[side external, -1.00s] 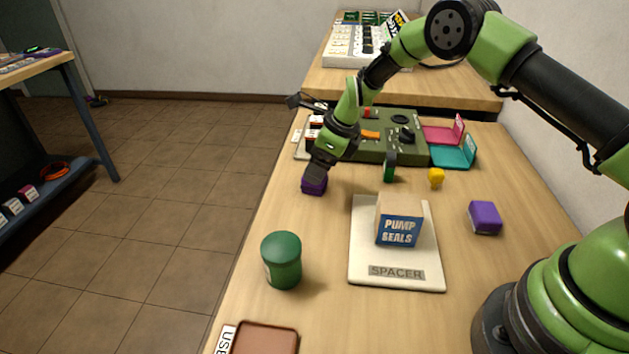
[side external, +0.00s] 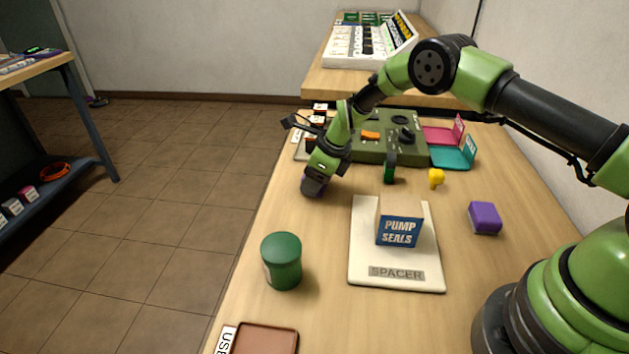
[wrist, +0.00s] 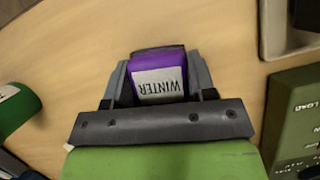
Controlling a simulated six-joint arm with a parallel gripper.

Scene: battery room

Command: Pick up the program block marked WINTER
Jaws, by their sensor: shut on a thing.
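The program block marked WINTER (wrist: 160,78) is purple with a white label; in the wrist view it sits between the two fingers of my gripper (wrist: 158,88), and its label reads upside down. My gripper is shut on it. In the side external view my gripper (side external: 314,187) is low over the left part of the table and mostly hides the block there. Whether the block touches the table cannot be told. A second purple block (side external: 485,217) lies on the right side of the table; no label is readable on it.
A green device (side external: 375,145) stands behind my gripper. A green jar (side external: 281,261) is nearer the camera, left of a white board (side external: 395,284) marked SPACER bearing a PUMP SEALS box (side external: 399,229). A yellow piece (side external: 436,178) and a brown tray (side external: 264,339) also lie on the table.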

